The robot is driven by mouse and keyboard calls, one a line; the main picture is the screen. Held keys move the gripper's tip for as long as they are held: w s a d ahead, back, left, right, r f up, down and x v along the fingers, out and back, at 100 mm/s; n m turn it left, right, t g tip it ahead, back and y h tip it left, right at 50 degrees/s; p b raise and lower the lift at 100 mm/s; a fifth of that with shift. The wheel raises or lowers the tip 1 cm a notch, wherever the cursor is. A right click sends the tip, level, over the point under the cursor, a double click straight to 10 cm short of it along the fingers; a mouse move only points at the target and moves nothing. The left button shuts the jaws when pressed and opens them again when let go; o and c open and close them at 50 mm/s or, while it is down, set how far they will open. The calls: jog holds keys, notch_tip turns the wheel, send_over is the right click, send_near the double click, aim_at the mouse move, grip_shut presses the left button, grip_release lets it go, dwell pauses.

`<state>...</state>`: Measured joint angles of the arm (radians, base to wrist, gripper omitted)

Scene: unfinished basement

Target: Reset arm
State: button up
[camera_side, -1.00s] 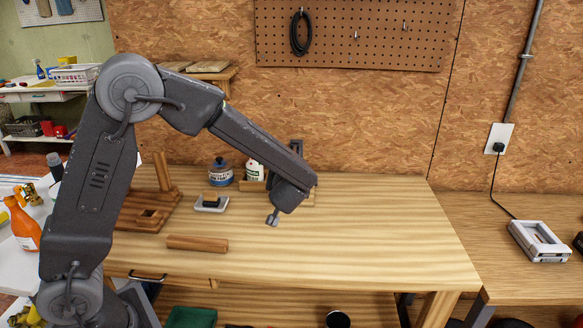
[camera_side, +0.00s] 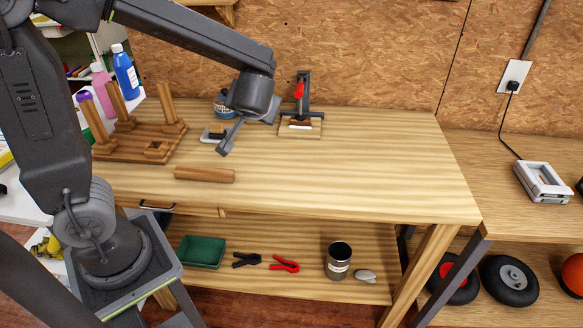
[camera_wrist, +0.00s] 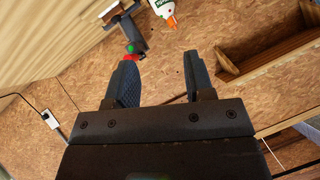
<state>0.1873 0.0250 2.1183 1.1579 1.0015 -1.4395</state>
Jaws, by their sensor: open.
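My gripper (camera_side: 228,138) hangs above the workbench (camera_side: 350,170) in the side view, seen small and edge-on. In the wrist view its two dark fingers (camera_wrist: 162,78) are apart with nothing between them. A loose wooden peg (camera_side: 204,174) lies on the bench in front of and below the gripper. A wooden base (camera_side: 125,150) with several upright pegs stands at the left of the bench, with a square hole visible in it.
A red-handled clamp (camera_side: 299,105) stands on a wooden block at the back. A blue-labelled jar (camera_side: 221,104) is partly hidden by my arm. A glue bottle (camera_wrist: 164,10) shows in the wrist view. The bench's right half is clear. A lower shelf holds a green tray (camera_side: 200,252).

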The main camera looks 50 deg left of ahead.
jog(key=s+d+r+m+h, duration=0.2)
jog(key=s+d+m+h, duration=0.1)
jog(key=s, duration=0.4)
jog(key=s+d+r+m+h, duration=0.2)
jog(key=s+d+m+h, duration=0.1)
jog(key=s+d+h, duration=0.3)
jog(key=shift+s+d+m+h, duration=0.25)
jog(key=shift+s+m+h, duration=0.05)
jog(key=shift+s, duration=0.9)
